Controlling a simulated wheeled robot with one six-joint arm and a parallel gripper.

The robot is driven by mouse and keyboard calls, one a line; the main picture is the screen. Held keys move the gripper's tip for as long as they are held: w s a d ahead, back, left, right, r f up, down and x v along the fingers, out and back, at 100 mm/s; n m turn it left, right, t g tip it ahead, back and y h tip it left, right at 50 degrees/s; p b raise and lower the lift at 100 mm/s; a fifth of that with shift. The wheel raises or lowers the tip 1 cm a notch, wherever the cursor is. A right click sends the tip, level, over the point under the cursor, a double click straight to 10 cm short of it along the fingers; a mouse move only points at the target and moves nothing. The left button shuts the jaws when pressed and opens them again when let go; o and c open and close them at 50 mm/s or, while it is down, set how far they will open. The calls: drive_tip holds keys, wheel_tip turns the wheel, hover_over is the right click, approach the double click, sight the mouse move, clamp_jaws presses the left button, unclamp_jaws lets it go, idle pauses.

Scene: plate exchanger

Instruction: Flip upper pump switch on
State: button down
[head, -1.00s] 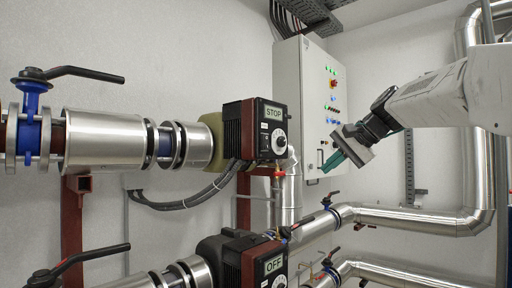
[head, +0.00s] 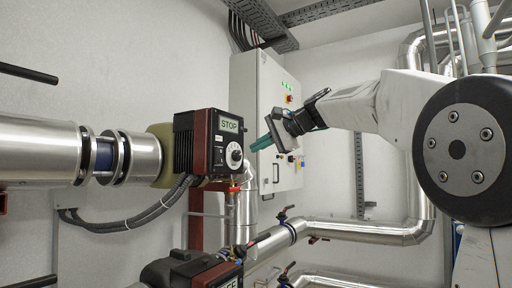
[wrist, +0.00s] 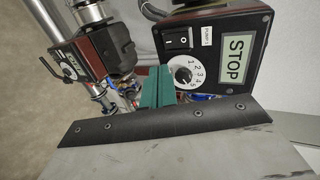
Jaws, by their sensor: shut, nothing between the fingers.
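The upper pump (head: 190,143) is a dark red and black box on the steel pipe. Its display (head: 230,124) reads STOP, with a white dial (head: 234,155) below. In the wrist view its face is close, showing the display (wrist: 237,59), the numbered dial (wrist: 183,73) and a black rocker switch (wrist: 178,39) beside a small white label. My gripper (head: 265,142) has teal fingers, shut and empty, just right of the pump face in the head view. In the wrist view the fingertips (wrist: 159,74) are beside the dial, below the switch; I cannot tell whether they touch anything.
The lower pump (head: 192,272) stands below, partly cut off; it also shows at the left of the wrist view (wrist: 95,65). A white control cabinet (head: 244,84) with lights and buttons is behind my gripper. Steel pipes (head: 365,233) run below right.

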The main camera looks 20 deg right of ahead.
approach(222, 163)
drive_tip(key=x, duration=0.5)
drive_tip(key=shift+w+f, duration=0.1)
drive_tip(key=shift+f, duration=0.1)
drive_tip(key=shift+w+a, duration=0.4)
drive_tip(key=shift+w, duration=0.05)
